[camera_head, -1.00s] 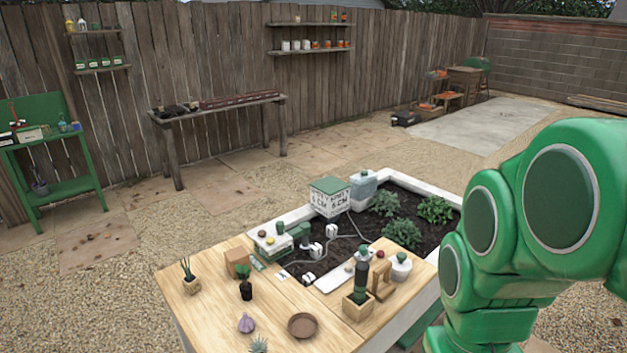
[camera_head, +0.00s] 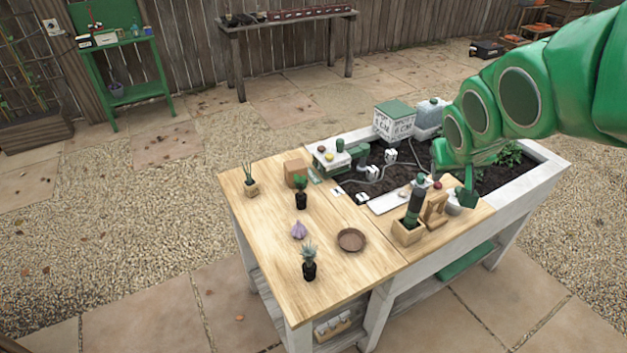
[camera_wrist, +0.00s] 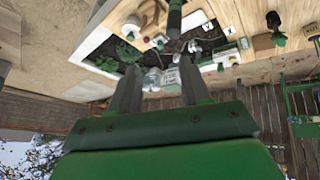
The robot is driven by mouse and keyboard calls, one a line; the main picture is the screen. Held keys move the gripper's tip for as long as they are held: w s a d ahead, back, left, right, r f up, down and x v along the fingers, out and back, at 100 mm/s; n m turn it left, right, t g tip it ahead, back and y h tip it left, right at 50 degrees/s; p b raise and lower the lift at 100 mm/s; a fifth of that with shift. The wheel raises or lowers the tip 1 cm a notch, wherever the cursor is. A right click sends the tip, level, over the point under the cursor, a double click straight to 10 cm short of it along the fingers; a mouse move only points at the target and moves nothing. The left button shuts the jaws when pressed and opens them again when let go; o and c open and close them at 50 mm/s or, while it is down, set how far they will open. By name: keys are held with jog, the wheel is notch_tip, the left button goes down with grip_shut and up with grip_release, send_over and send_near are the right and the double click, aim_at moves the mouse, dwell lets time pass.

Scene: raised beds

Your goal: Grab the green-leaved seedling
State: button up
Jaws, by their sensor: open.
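The green-leaved seedling (camera_head: 301,183) stands upright in a small black pot on the light wooden tabletop (camera_head: 270,240), in front of a small cardboard-brown box. In the wrist view, which looks upside down, the seedling (camera_wrist: 278,40) shows near the top right, well to the side of the fingers. My gripper (camera_head: 466,197) is over the right part of the bench, near the soil bed's front edge, far right of the seedling. In the wrist view my gripper's (camera_wrist: 160,66) two fingers are apart with nothing held between them.
Near the seedling stand a brown box (camera_head: 295,173), a spiky plant (camera_head: 251,188), a purple bulb (camera_head: 299,230), a brown saucer (camera_head: 351,240) and a grey-green succulent (camera_head: 309,262). A dark bottle in a wooden block (camera_head: 408,232) stands between my gripper and the seedling side.

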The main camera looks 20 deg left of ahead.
jog(key=w+a+n+t+y, duration=0.1)
jog(key=w+a+t+y, duration=0.1)
jog(key=w+a, duration=0.4)
jog(key=n+y, duration=0.6)
jog(key=y, duration=0.3)
send_over(302, 187)
jog(key=s+d, duration=0.3)
jog(key=d, duration=0.1)
notch_tip(302, 187, down, 26)
jog(key=shift+r+x, duration=0.15)
jog(key=shift+x, duration=1.8)
jog(key=shift+r+x, duration=0.1)
jog(key=shift+x, duration=1.9)
jog(key=shift+a, duration=0.1)
jog(key=c, duration=0.8)
